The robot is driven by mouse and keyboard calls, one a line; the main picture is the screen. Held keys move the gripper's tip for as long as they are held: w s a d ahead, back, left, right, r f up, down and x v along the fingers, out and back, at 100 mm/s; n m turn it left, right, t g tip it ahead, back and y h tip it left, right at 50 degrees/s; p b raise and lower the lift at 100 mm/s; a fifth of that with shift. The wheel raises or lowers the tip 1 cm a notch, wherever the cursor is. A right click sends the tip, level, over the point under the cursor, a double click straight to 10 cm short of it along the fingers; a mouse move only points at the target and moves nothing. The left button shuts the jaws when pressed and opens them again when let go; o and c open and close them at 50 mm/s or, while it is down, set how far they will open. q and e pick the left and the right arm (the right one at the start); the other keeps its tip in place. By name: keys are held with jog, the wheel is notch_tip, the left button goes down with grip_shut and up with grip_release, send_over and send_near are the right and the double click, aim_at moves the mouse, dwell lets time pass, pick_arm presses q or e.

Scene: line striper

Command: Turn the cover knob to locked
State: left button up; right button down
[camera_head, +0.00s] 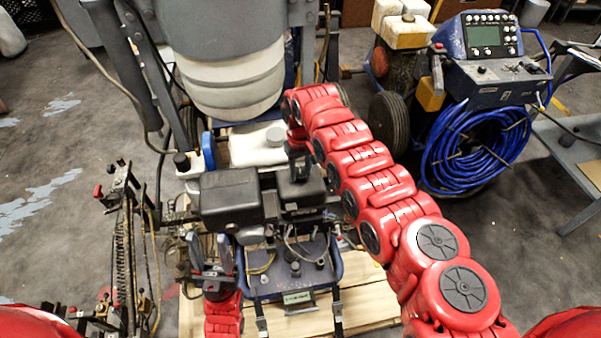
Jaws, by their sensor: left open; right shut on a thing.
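The line striper has two black covers at its middle, a larger left one (229,197) and a smaller right one (303,192). My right gripper (299,172) points down at the top of the right cover and is shut on a small part there, which appears to be the cover knob. The fingers hide the knob, so I cannot tell how it is turned. My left gripper (211,250) is open and empty, low in front of the left cover, with its fingers pointing up.
A grey and white tank (228,70) stands behind the covers. A white container (258,145) sits below it. The striper stands on a wooden pallet (365,300). A spring linkage (128,240) is at left. A blue machine with coiled hose (470,150) stands at right.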

aim_at(300, 174)
jog(key=shift+n+b, duration=0.35)
jog(key=shift+n, duration=0.75)
jog(key=shift+c, duration=2.1)
grip_release()
notch_tip(300, 174, up, 18)
jog(key=shift+f, duration=0.25)
